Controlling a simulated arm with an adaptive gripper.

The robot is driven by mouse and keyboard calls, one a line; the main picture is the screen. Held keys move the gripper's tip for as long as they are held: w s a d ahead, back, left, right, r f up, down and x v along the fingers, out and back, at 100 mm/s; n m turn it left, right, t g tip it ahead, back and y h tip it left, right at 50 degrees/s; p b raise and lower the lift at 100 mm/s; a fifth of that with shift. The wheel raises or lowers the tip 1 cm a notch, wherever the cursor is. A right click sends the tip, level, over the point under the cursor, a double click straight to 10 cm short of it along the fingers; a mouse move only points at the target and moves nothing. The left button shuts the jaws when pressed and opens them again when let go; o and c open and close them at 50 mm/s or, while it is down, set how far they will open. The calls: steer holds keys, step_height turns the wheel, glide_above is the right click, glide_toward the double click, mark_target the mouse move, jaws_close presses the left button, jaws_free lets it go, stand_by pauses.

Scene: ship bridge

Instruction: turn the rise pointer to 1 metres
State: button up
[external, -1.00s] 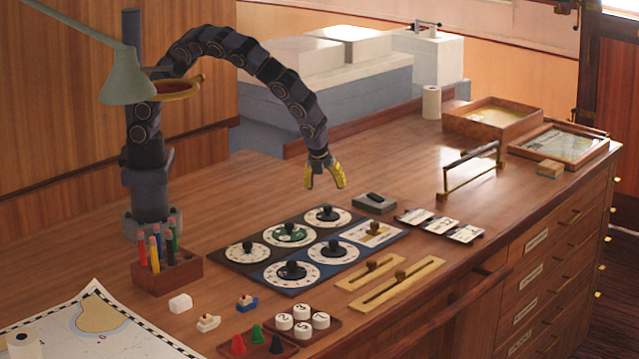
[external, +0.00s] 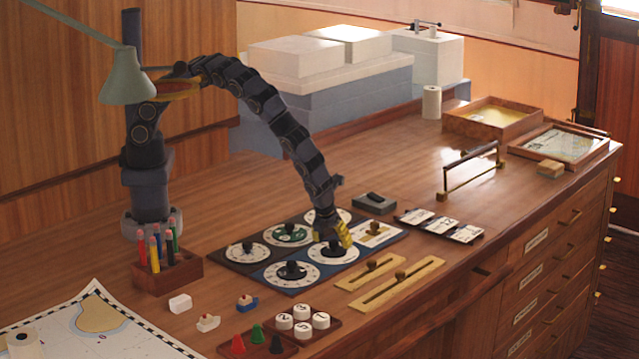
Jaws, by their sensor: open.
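A dial board (external: 297,290) lies on the desk, with several white round dials that carry dark pointers and one rectangular plate with a small knob (external: 374,228). Which dial is the rise one cannot be read at this size. My gripper (external: 333,243), with yellow fingers, is down over the board at the dial right of centre (external: 345,257). The gripper partly hides this dial's pointer and the dial behind it (external: 318,214). The gripper is open; whether the fingers touch the pointer cannot be told.
Two brass slider plates (external: 390,284) lie in front of the board. A grey-green block (external: 374,204) and a row of cards (external: 441,225) sit to its right. A pencil box (external: 167,272) stands left. Numbered white pieces (external: 303,318) sit in a tray in front. Bare desk lies behind the board.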

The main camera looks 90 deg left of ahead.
jaws_close()
steer(key=shift+n, duration=0.3)
steer(key=n+g, duration=0.1)
steer(key=n, duration=0.1)
steer(key=n+g, duration=0.1)
steer(key=n, duration=0.1)
steer(key=shift+w+d+n, duration=0.1)
steer(key=shift+w+n, duration=0.05)
steer(key=shift+n, duration=0.25)
steer(key=n+g, duration=0.2)
steer(key=n, duration=0.4)
steer(key=shift+w, duration=0.1)
steer(key=n+g+h, duration=0.1)
steer(key=n, duration=0.2)
steer(key=n+g, duration=0.1)
steer(key=n, duration=0.2)
steer(key=shift+w+n+h, duration=0.1)
steer(key=shift+n+h, duration=0.2)
steer(key=shift+h, duration=0.1)
steer(key=n, duration=0.2)
steer(key=n+h, duration=0.2)
steer(key=n, duration=0.1)
steer(key=shift+a+n+g, duration=0.25)
steer(key=shift+n+g, duration=0.05)
steer(key=shift+g, duration=0.1)
